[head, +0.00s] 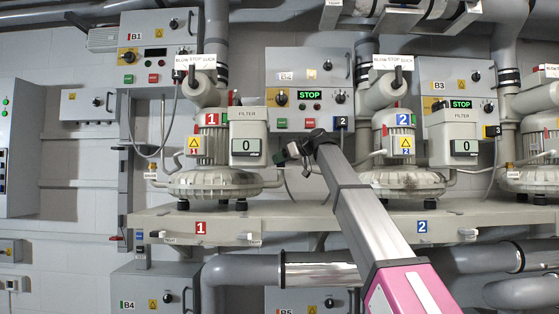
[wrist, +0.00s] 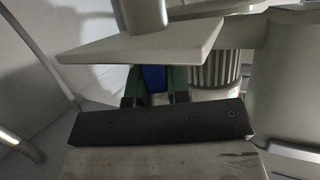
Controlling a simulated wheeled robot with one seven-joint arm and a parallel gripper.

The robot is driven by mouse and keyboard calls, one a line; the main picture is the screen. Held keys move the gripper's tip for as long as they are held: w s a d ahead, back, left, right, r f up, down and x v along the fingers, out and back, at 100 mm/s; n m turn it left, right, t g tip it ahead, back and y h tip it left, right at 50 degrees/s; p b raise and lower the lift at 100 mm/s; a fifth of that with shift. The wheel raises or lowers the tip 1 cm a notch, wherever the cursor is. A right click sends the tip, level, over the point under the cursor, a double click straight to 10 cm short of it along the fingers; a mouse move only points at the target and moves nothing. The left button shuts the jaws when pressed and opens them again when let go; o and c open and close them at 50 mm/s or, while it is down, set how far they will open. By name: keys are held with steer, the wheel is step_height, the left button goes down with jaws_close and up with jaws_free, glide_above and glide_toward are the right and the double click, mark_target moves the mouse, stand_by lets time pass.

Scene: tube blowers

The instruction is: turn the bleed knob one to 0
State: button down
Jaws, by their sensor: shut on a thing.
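My gripper (head: 290,153) is beside the right side of blower 1 (head: 212,160), at the end of my arm reaching up from the lower right. In the wrist view, its green fingers (wrist: 155,88) are shut on a blue part (wrist: 153,78), which appears to be bleed knob one. The fingers and a grey plate above hide most of that part. Its dial marks and setting cannot be read. In the head view the held part is too small to make out.
A filter box (head: 249,138) reading 0 stands just left of my gripper. Blower 2 (head: 402,165) is to the right. The grey plate (wrist: 145,48) hangs close over the fingers. The shelf (head: 300,222) runs below, and a control box (head: 308,90) is above.

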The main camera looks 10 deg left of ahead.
steer(key=shift+s+d+f, duration=0.15)
steer(key=shift+f, duration=0.3)
steer(key=c, duration=1.1)
jaws_free()
steer(key=shift+r, duration=0.1)
steer(key=v, duration=1)
steer(key=shift+d+r, duration=0.2)
steer(key=shift+d, duration=0.15)
